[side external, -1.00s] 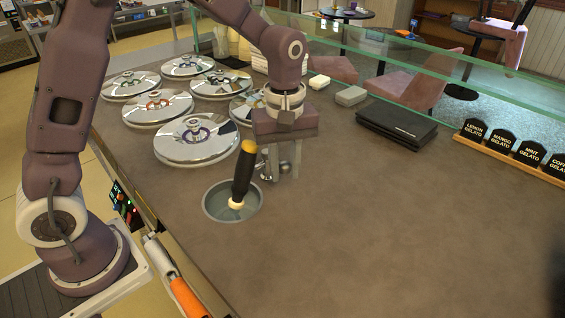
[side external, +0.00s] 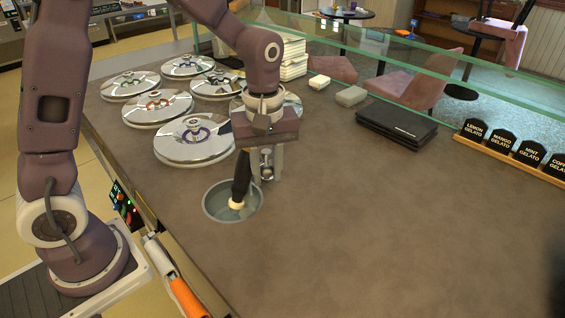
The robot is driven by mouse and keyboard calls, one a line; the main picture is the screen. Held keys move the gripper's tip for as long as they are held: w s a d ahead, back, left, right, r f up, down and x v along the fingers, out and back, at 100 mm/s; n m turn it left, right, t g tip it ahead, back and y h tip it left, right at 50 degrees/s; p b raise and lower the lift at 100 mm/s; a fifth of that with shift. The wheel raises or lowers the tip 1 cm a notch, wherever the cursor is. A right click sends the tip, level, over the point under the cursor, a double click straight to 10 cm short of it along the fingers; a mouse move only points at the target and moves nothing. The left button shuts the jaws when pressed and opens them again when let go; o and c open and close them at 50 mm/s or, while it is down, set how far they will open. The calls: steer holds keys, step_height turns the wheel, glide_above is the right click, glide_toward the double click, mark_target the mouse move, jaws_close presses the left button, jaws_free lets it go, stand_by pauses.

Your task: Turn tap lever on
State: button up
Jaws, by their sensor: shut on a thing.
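The small silver tap (side external: 267,173) stands on the counter at the back right rim of a round sunken well (side external: 208,211). My gripper (side external: 266,178) points down over the tap, with its fingers at the tap's top. It is shut on the tap lever, which is mostly hidden between and behind the fingers. A tool with a black handle (side external: 240,182) leans upright in the well, just left of my fingers. I cannot tell whether the gripper touches this handle.
Several round metal lids (side external: 193,141) with coloured ring handles lie behind and left of my gripper. Black folders (side external: 396,124) and a row of gelato signs (side external: 514,146) are at the right, near a glass screen (side external: 420,68).

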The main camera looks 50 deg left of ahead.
steer(key=shift+s+a, duration=0.75)
steer(key=shift+a, duration=0.15)
steer(key=o, duration=0.8)
steer(key=shift+c, duration=0.2)
step_height(320, 180, up, 7)
steer(key=s+r+m+t, duration=0.2)
steer(key=s+r+m, duration=0.1)
steer(key=s+m, duration=0.3)
steer(key=s+r+m+t, duration=0.3)
steer(key=s+m, duration=0.3)
steer(key=s, duration=0.5)
steer(key=shift+s+a+t, duration=0.15)
steer(key=shift+s+t, duration=0.05)
steer(key=shift+t, duration=0.1)
